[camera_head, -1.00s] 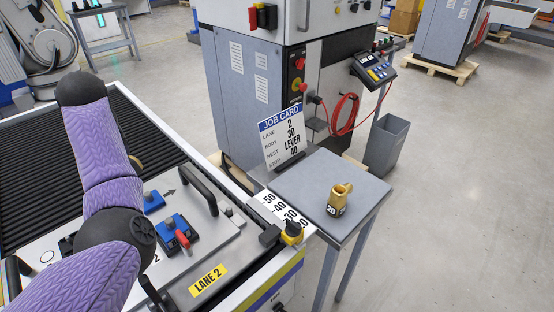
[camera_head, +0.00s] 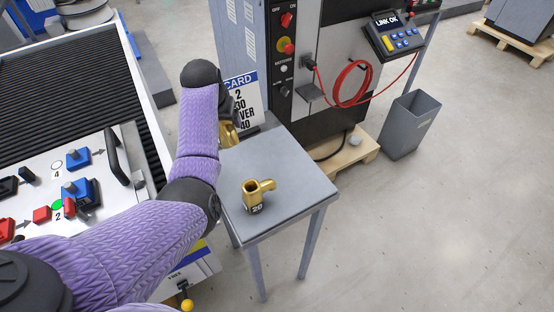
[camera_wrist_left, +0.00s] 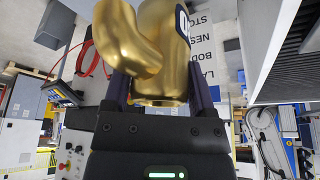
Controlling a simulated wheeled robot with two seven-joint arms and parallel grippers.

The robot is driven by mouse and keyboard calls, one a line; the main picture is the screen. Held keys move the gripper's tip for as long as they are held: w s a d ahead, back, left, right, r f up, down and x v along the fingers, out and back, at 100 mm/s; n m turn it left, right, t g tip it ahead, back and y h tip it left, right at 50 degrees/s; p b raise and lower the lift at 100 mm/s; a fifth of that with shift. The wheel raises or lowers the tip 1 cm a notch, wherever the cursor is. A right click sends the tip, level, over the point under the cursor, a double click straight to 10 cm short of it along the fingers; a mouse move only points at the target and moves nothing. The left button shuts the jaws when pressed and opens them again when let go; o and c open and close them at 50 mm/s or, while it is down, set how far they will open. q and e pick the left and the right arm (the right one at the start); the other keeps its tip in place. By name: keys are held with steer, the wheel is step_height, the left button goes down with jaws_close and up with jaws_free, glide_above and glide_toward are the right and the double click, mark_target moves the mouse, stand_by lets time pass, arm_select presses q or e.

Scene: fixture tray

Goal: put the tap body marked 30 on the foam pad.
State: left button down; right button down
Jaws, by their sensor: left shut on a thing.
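My left gripper (camera_wrist_left: 160,97) is shut on a brass tap body (camera_wrist_left: 160,50), which fills the top of the left wrist view. Its label is edge-on and I cannot read the number. In the head view this tap body (camera_head: 228,134) shows as a bit of gold behind my purple left arm, near the stand's back left corner; the gripper is mostly hidden there. Another brass tap body (camera_head: 255,193), marked 20, stands upright on the grey-topped stand (camera_head: 295,197). I cannot tell whether this grey top is the foam pad. My right gripper is not in view.
A job card (camera_head: 243,105) stands at the stand's back edge, partly hidden by my arm. The conveyor with its fixture tray (camera_head: 100,165) lies to the left. A machine with a red hose (camera_head: 350,85) and a grey bin (camera_head: 411,125) are behind. The stand's right side is clear.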

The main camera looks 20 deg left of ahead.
mark_target(221, 138)
arm_select(q)
step_height(221, 138, down, 10)
steer(key=b, duration=0.4)
steer(key=shift+s+a, duration=0.15)
steer(key=shift+f, duration=0.1)
jaws_free()
steer(key=p+v, duration=0.6)
steer(key=v, duration=0.5)
steer(key=shift+r, duration=0.25)
steer(key=shift+s+r, duration=0.2)
steer(key=shift+r, duration=0.15)
